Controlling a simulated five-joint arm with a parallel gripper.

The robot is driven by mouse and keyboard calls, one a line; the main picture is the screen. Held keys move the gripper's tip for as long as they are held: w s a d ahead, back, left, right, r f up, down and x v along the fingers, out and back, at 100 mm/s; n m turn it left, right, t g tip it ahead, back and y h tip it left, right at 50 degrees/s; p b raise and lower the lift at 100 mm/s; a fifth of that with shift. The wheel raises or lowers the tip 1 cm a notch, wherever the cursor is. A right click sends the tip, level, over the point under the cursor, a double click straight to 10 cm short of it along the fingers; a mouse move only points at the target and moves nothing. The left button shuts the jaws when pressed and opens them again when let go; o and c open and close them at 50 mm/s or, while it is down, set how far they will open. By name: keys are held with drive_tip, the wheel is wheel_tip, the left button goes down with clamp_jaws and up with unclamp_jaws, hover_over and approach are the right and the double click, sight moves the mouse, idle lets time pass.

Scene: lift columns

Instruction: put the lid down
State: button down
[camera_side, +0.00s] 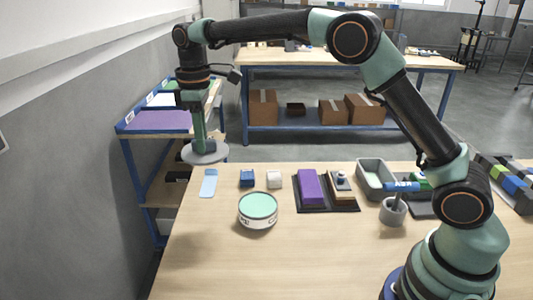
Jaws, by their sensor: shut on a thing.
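The lid (205,153) is a flat grey disc. My gripper (200,140) is shut on the top of it and holds it roughly level at the back left, by the table's left edge. The lid appears raised, but its exact height above the table is hard to tell. The gripper's fingertips are partly hidden at the lid's centre. A round white tin (258,221) with dark lettering and a pale green top surface stands on the table, in front and to the right of the lid.
A light blue piece (208,184), a blue block (247,178) and a white block (275,179) lie near the lid. A dark tray (331,206) bears a purple block (310,187). A grey bin (375,178) and grey cup (393,211) stand right. The table's (230,268) front left is clear.

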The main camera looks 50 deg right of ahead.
sight(210, 219)
drive_tip(key=shift+w+a+f, duration=0.2)
drive_tip(key=shift+a+f, duration=0.1)
wheel_tip(210, 219, down, 20)
drive_tip(key=shift+a+r, duration=0.1)
idle(0.4)
drive_tip(key=c, duration=0.8)
unclamp_jaws()
drive_tip(key=shift+f, duration=0.2)
drive_tip(key=shift+r, duration=0.15)
